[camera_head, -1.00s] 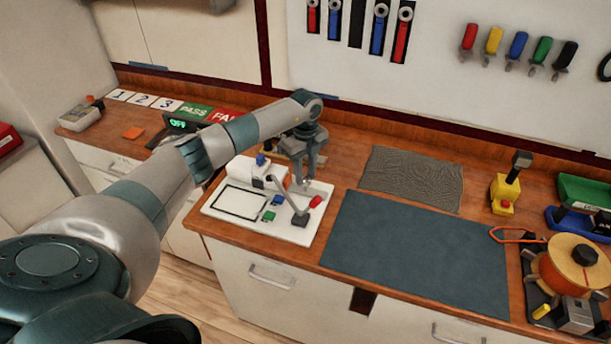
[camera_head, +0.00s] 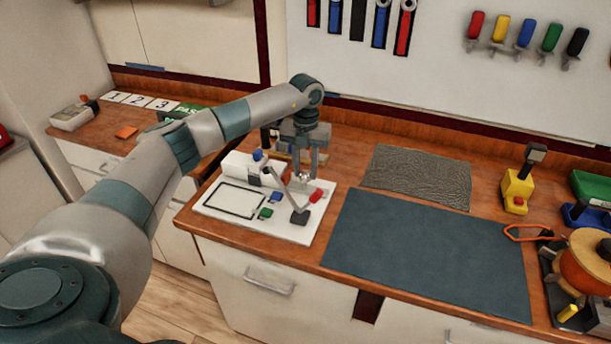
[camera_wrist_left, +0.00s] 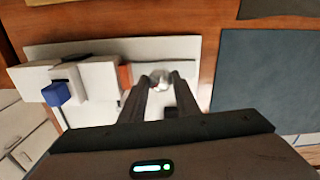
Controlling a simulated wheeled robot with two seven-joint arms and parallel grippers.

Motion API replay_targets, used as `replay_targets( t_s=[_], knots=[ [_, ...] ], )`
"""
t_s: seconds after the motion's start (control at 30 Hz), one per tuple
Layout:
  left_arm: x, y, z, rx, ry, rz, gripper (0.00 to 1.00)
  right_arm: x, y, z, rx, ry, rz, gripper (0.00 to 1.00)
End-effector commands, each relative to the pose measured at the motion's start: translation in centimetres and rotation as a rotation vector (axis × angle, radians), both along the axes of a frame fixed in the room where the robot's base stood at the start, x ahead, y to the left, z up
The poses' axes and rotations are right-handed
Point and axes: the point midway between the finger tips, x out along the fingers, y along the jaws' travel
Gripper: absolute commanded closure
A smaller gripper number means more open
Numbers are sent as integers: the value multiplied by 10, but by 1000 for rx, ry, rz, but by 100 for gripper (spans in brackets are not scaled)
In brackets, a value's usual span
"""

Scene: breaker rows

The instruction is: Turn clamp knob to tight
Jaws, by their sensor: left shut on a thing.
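A white fixture board (camera_head: 222,216) lies near the front edge of the bench, with a white block, a black-ended lever and small coloured parts on it. My left gripper (camera_head: 304,176) points down over the board's back right part. Its fingers are closed around a small silvery knob (camera_wrist_left: 160,79), seen between the fingertips in the left wrist view. The knob's lower part and any tight mark are hidden or too small to read. My right gripper is not in view.
The lever (camera_head: 299,216) stands just in front of my left gripper, with a red part (camera_head: 317,195) close on its right. A blue-topped white block (camera_head: 240,168) is to the left. A dark mat (camera_head: 425,250) lies clear at right.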

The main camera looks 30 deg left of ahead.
Motion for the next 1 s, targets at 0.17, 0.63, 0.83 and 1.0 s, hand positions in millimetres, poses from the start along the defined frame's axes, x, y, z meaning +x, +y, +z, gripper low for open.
replay_targets(
  t_s=[0.17,0.63,0.83,1.0],
  knots=[
    [2,0,-2,1,-6,-167,93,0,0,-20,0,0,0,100],
    [1,1,-1,2,-5,-613,93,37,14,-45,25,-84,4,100],
    [1,0,0,1,-7,-803,93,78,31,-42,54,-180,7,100],
    [2,0,1,3,-6,-959,93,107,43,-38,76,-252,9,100]
  ],
)
